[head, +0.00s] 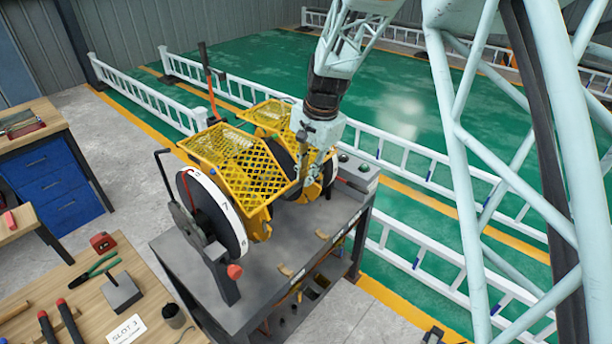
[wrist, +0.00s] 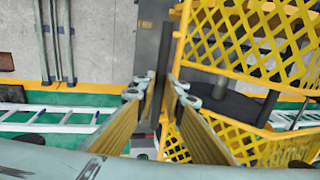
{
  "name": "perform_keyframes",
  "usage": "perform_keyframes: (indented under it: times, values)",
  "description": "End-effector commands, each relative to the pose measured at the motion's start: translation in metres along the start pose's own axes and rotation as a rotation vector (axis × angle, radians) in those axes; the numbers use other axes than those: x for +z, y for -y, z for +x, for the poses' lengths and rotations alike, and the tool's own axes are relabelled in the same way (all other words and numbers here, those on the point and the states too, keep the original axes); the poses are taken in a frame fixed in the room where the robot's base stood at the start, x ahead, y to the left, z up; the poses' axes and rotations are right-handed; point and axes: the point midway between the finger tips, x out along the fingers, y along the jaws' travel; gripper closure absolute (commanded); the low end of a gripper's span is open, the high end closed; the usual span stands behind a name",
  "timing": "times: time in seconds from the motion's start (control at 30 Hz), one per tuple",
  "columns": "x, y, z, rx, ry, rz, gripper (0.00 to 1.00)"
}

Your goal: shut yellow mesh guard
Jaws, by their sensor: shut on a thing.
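The yellow mesh guard (head: 255,168) sits over a machine with white-rimmed dark wheels on the grey bench. Its mesh panels slope above the wheels; I cannot tell how far the guard is swung open. In the wrist view, yellow mesh (wrist: 250,40) fills the right side. My gripper (head: 318,172) is at the guard's right side. In the wrist view, my gripper (wrist: 156,95) is shut on a dark upright bar (wrist: 161,72) beside the mesh edge. The bar looks like the guard's handle, but its join is hidden.
The grey machine bench (head: 285,245) has a crank lever (head: 170,180) at its left. A wooden table (head: 85,290) with tools is at front left, and a blue drawer cabinet (head: 60,182) behind it. White railings (head: 400,155) border the green floor.

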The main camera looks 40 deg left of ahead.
Motion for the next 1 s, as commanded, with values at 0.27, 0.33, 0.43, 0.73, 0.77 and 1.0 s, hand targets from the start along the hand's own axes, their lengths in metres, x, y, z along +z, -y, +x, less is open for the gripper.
perform_keyframes:
  times: [0.27,0.33,0.43,0.73,0.77,1.0]
  values:
    - [0.000,0.002,-0.010,-0.001,-0.001,0.000,1.00]
    - [-0.001,0.003,-0.021,-0.003,-0.002,-0.001,1.00]
    - [-0.001,0.006,-0.040,-0.003,-0.003,-0.001,1.00]
    - [-0.001,0.016,-0.082,-0.006,-0.004,0.001,1.00]
    - [-0.001,0.017,-0.083,-0.006,-0.004,0.001,1.00]
    - [-0.001,0.018,-0.084,-0.009,-0.005,0.000,1.00]
